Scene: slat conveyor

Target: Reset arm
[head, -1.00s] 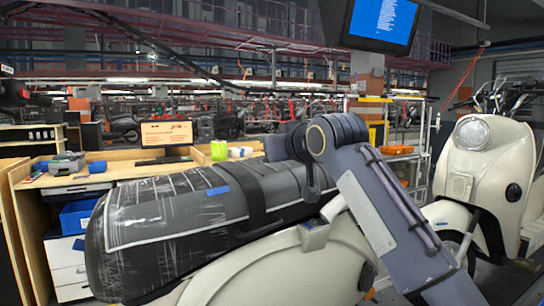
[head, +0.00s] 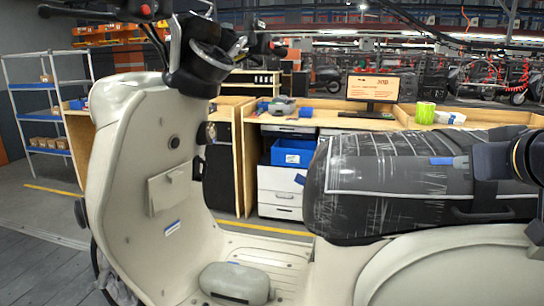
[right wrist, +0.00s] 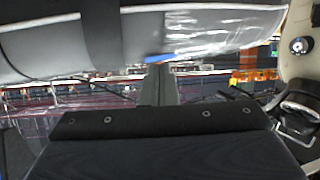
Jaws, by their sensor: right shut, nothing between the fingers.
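My right gripper (right wrist: 159,82) shows in the right wrist view as a narrow grey pair of fingers, shut and empty. The fingertips appear near the wrapped seat's edge; whether they touch it I cannot tell. In the head view, part of my right arm, with a dark joint and yellow ring, shows at the right edge over the seat. The fingers cannot be made out there. My left arm and gripper are not in view.
A cream scooter (head: 140,150) fills the foreground, its black seat (head: 375,190) wrapped in plastic with blue tape. Behind stand a wooden workbench (head: 270,118) with a monitor (head: 373,87), a blue bin (head: 293,152) and a shelf rack (head: 45,87). Floor at the left is open.

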